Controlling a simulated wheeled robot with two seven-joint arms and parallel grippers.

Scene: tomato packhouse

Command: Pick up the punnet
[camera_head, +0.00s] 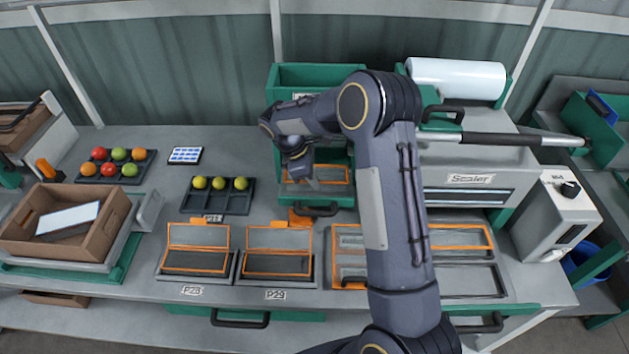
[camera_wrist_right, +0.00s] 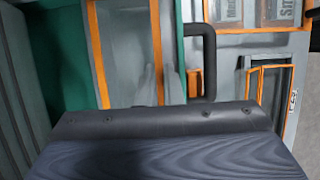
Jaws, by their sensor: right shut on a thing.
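A clear punnet with orange edges (camera_head: 334,174) sits low in the front opening of the green dispenser, behind a black handle. My right gripper (camera_head: 312,182) reaches down to it from the upper left and is shut on it. In the right wrist view the orange-edged punnet (camera_wrist_right: 122,50) lies past the gripper body, inside green walls. The grey fingers (camera_wrist_right: 170,88) reach to it, their tips partly hidden. My left gripper is in neither view.
Two open orange-edged punnets stand on the P28 pad (camera_head: 171,280) and P29 pad (camera_head: 252,284). Yellow tomatoes fill one row of a dark tray (camera_head: 214,206). A mixed tomato tray (camera_head: 119,180) and brown crate (camera_head: 112,240) are at left. The sealer (camera_head: 465,179) is right; my arm hides part.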

